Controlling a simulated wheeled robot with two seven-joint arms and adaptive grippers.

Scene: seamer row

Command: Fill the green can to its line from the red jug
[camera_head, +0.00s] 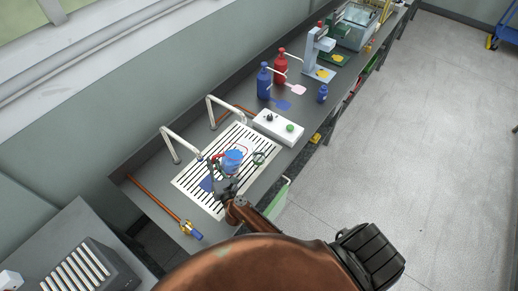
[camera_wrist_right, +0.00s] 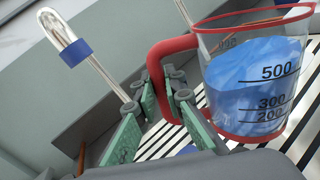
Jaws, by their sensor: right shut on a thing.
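The red jug (camera_head: 233,157) is a clear measuring jug with a red rim and handle, holding blue liquid. In the wrist view the jug (camera_wrist_right: 255,85) looks roughly upright, with the liquid a little above the 500 mark. My right gripper (camera_wrist_right: 168,95) is shut on its red handle; in the head view the gripper (camera_head: 222,174) is over the slatted drain rack. I cannot tell whether the jug touches the rack. A small green-rimmed round vessel (camera_head: 259,158), likely the green can, is just right of the jug. Its line and contents cannot be made out. My left gripper is not in view.
The white slatted rack (camera_head: 190,178) has two bent taps (camera_head: 168,143) (camera_head: 212,104) behind it. A white control box (camera_head: 278,126) with a green button stands beyond. Blue and red bottles (camera_head: 264,82) (camera_head: 280,66) stand further along the bench. A copper-coloured rod (camera_head: 152,194) lies at left.

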